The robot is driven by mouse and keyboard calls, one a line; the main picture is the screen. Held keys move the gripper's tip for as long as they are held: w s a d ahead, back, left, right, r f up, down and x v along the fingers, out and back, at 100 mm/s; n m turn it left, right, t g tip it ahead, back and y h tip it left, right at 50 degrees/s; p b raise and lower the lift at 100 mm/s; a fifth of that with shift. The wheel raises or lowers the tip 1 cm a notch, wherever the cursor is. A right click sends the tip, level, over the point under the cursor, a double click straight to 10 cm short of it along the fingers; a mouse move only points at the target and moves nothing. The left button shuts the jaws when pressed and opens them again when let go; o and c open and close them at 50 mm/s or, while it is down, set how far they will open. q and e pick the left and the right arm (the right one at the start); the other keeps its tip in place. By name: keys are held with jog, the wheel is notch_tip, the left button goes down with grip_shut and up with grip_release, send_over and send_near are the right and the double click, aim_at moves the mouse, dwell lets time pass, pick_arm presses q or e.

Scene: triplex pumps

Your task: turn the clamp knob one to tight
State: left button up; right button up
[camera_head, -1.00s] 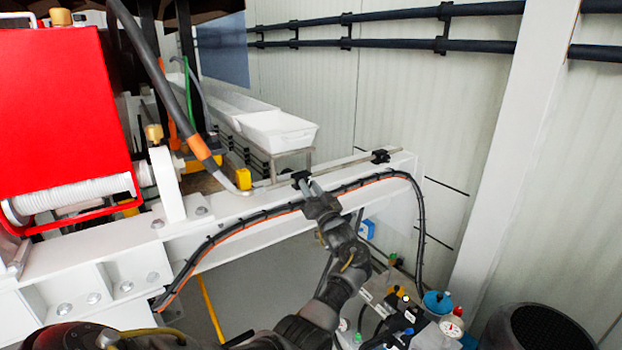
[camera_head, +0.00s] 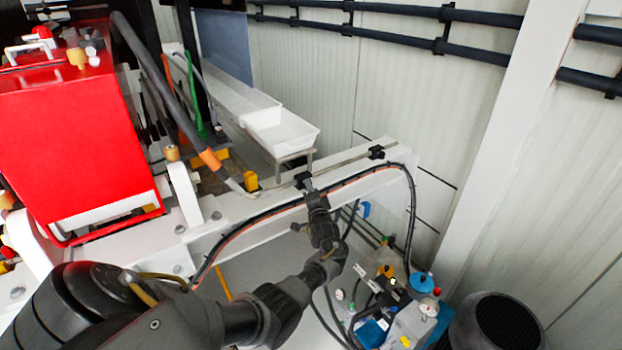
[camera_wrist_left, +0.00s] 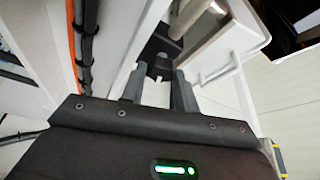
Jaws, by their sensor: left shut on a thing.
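A black clamp (camera_head: 302,178) sits on the thin metal rod along the top of the white beam. My left gripper (camera_head: 309,188) reaches it from the front and is shut at its near side. In the left wrist view the gripper (camera_wrist_left: 159,88) has its two grey fingers against the underside of the black clamp block (camera_wrist_left: 160,46), around the clamp knob (camera_wrist_left: 159,68). The knob is small and mostly hidden between the fingers, so its turn angle cannot be read. My right gripper is not in view.
A second black clamp (camera_head: 376,152) sits further right on the rod. A black and orange cable (camera_head: 345,183) runs along the beam's front. A red machine (camera_head: 75,130) stands left, white trays (camera_head: 285,131) behind, and a valve unit with gauges (camera_head: 400,310) below right.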

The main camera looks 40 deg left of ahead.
pick_arm(q)
jog(key=shift+m+g+h+p, duration=0.3)
jog(key=shift+m+h+p, duration=0.3)
jog(key=shift+m+p, duration=1.35)
jog(key=o, duration=0.9)
jog(key=shift+c, duration=0.2)
jog(key=shift+o, duration=0.5)
jog(key=shift+s+d+r, duration=0.1)
jog(key=shift+s, duration=0.05)
